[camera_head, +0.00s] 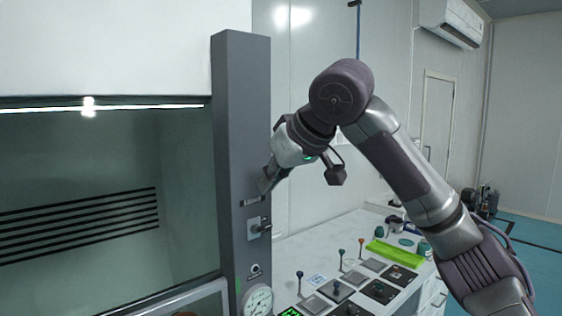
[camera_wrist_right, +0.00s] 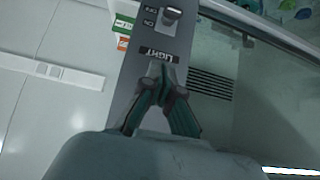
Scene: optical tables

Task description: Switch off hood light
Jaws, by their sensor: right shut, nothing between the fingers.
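The fume hood's light strip (camera_head: 150,106) glows white under the upper front panel in the head view. The hood's grey post (camera_head: 232,130) carries a light switch (camera_head: 259,228) on a small plate. In the right wrist view the switch (camera_wrist_right: 171,14) has a dark knob beside ON and OFF markings. A LIGHT label (camera_wrist_right: 158,56) lies between the switch and my gripper. My right gripper (camera_head: 265,184) is shut and empty, close to the post, just above the label and switch. Its fingertips also show in the wrist view (camera_wrist_right: 160,74), apart from the switch. My left gripper is not in view.
A gauge (camera_head: 257,301) and a small knob (camera_head: 254,269) sit lower on the post. The white bench (camera_head: 330,240) at right holds several levers, dark plates and a green tray (camera_head: 392,253). The space above the bench is free apart from my right arm.

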